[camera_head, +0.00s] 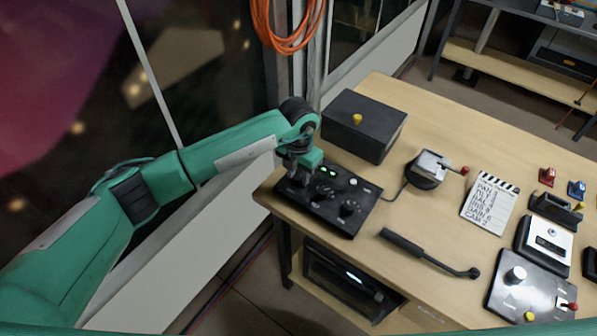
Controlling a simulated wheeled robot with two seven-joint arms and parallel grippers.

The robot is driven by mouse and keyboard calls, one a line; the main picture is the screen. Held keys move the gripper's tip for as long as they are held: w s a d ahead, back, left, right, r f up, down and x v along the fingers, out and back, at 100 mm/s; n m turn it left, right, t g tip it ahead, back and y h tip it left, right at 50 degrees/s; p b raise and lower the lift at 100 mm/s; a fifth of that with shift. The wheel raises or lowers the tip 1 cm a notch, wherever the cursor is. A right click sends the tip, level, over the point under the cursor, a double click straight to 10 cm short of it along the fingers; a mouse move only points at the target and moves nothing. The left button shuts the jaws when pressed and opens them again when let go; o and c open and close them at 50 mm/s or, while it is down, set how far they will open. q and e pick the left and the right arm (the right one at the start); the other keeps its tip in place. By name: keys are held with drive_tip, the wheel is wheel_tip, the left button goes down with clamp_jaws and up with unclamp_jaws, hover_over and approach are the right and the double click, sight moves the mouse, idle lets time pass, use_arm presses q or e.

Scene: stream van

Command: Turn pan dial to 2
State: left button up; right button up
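A black control panel (312,208) with several dark knobs lies at the left end of the wooden table. Two green lights (328,171) glow near its back edge. One knob (325,191) is in its middle and another (349,208) is to the right. My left gripper (295,181) points down over the panel's left part and hides what is under it. I cannot tell which knob is the pan dial, or whether the fingers are open or touch a knob. My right gripper is not in view.
A black box with a yellow knob (364,133) stands behind the panel. To the right are a round black device (426,170), a black handle bar (430,253), a slate with handwritten settings (489,203) and another control panel (531,286). Bare wood separates them.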

use_arm(q)
drive_tip(key=c, duration=0.5)
drive_tip(key=shift+f+n+b, duration=0.1)
drive_tip(key=shift+n+b, duration=0.9)
drive_tip(key=shift+n, duration=0.3)
drive_tip(key=n+b, duration=0.1)
drive_tip(key=n, duration=0.1)
drive_tip(key=shift+n, duration=0.3)
drive_tip(key=n+b, duration=0.2)
drive_tip(key=n, duration=0.1)
drive_tip(key=shift+n+b, duration=0.5)
drive_tip(key=shift+n, duration=1.2)
